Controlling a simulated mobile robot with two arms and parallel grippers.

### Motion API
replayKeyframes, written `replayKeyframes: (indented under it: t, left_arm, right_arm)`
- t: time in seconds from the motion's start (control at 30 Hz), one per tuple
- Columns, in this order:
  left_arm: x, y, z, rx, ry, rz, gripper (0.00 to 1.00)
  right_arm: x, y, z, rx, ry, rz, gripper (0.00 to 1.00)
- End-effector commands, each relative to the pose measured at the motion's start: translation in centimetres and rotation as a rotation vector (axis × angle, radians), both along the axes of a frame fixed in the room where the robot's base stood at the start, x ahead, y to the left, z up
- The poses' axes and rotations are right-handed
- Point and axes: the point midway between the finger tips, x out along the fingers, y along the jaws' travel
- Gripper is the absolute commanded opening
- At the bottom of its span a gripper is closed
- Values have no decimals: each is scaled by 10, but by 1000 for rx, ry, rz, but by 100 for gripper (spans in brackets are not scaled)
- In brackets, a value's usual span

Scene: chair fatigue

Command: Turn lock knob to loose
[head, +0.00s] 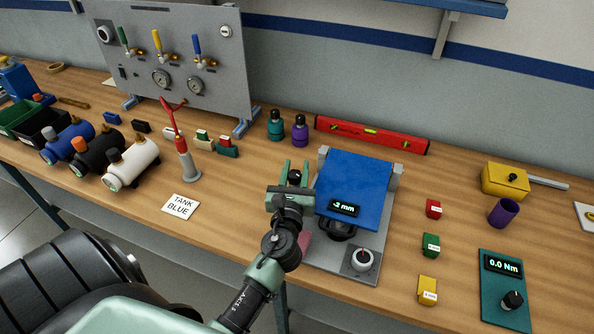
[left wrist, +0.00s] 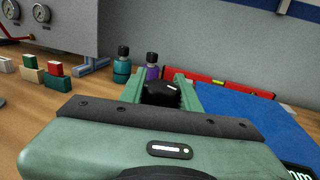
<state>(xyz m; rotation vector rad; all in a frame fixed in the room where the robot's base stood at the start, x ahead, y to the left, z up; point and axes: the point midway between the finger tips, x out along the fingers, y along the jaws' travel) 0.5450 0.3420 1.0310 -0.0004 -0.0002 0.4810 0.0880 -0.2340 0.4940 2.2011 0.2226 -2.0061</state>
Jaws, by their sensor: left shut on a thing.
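My left gripper (head: 295,172) is at the left side of a fixture with a blue top plate (head: 355,180). Its two green fingers are shut on a black knob (head: 294,177). In the left wrist view the black knob (left wrist: 161,92) sits between the fingers and shows a short white mark on top. Its lower part is hidden by the gripper body. The fixture has a small display (head: 343,208) that reads about 2 mm, its sign unclear, and a round white-and-black dial (head: 363,259) on its grey base. My right gripper is not in view.
A teal and a purple bottle (head: 300,131) and a red level (head: 372,134) stand behind the fixture. Small red, green and yellow blocks (head: 428,290) lie to its right, near a teal torque gauge (head: 505,290). A "TANK BLUE" card (head: 180,207) lies on the left.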

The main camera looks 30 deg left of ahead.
Motion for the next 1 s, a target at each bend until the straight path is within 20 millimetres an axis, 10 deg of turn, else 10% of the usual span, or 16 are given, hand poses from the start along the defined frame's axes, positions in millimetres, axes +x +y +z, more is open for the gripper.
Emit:
replayKeyframes:
  t: [0.43, 0.47, 0.53, 1.0]
  left_arm:
    - [0, 0, 0, 1, 0, 9, 0]
    - [0, 0, 0, 1, 0, 9, 38]
    - [0, 0, 0, 1, 0, 9, 54]
    - [-15, -8, -3, 0, 1, 7, 54]
  right_arm:
    - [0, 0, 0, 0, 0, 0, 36]
    - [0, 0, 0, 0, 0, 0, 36]
    - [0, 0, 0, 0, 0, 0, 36]
    - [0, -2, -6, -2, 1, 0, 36]
